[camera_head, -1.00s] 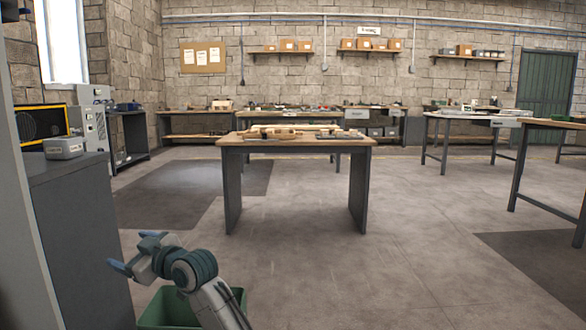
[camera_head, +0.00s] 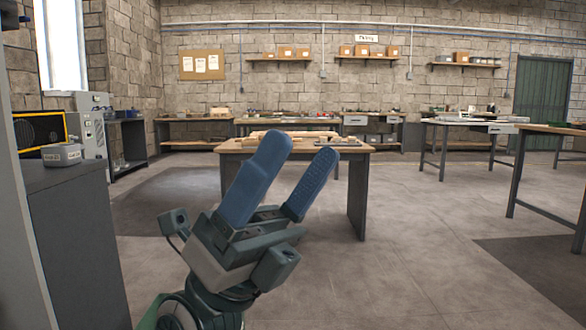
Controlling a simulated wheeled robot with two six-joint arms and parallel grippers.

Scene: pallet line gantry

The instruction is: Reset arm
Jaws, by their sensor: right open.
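My right gripper (camera_head: 294,152) is large in the lower middle of the head view, with its two blue fingers pointing up and to the right. The fingers are spread apart with nothing between them. It is raised in front of the wooden-topped table (camera_head: 354,148) and hides part of that table's top and left leg. My left gripper is not in view.
A dark grey cabinet (camera_head: 75,240) stands close on the left with a small grey box (camera_head: 62,155) on top. Workbenches stand right (camera_head: 545,129) and along the back wall. The floor (camera_head: 410,235) right of my gripper is clear.

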